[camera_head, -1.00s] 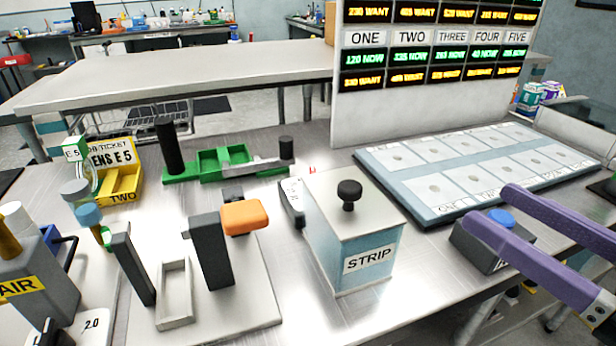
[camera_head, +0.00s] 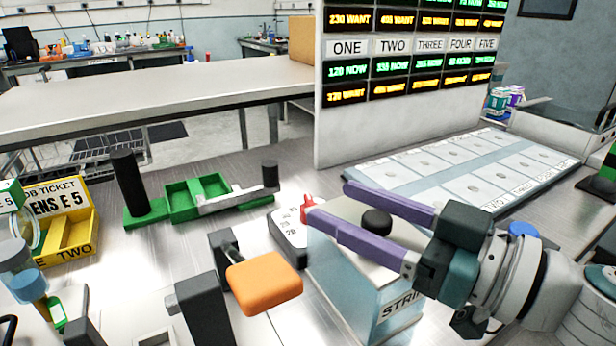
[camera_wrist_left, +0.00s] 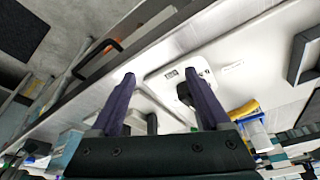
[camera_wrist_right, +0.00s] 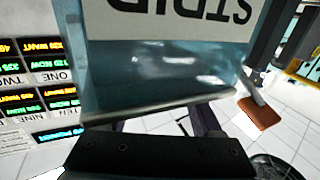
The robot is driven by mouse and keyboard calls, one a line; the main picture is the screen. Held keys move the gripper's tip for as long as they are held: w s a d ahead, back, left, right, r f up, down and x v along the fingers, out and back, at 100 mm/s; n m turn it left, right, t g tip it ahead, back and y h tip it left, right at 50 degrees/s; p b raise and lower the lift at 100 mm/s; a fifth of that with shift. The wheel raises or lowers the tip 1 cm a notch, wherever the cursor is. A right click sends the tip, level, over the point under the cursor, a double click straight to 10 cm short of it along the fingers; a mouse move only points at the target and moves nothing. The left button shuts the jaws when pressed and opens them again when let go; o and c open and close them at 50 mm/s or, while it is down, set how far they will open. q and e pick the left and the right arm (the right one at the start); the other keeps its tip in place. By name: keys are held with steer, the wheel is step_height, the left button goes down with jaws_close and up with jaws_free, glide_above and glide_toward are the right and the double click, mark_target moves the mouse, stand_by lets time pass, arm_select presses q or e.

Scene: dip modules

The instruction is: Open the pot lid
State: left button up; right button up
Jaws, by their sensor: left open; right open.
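The pot is a pale blue square box (camera_head: 345,285) with a STRIP label, standing upright on the bench. Its grey lid (camera_head: 347,212) is on and carries a black knob (camera_head: 377,222). My right gripper (camera_head: 328,201) is open, and its two purple fingers reach over the lid, one on each side of the knob. I cannot tell whether they touch it. The right wrist view shows the box wall (camera_wrist_right: 170,70) close up and inverted, hiding the fingertips. My left gripper (camera_wrist_left: 160,78) is open and empty, above white surfaces, outside the head view.
An orange-topped press (camera_head: 264,283) stands left of the pot. A white dial unit (camera_head: 289,229) is close behind it. A green tray (camera_head: 195,197) and yellow bin (camera_head: 72,240) stand further left. A pale blue panel (camera_head: 480,170) lies behind, by the display board (camera_head: 345,130).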

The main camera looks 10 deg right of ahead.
steer(key=shift+w+a, duration=0.15)
steer(key=shift+c, duration=0.3)
jaws_close()
stand_by(1.1)
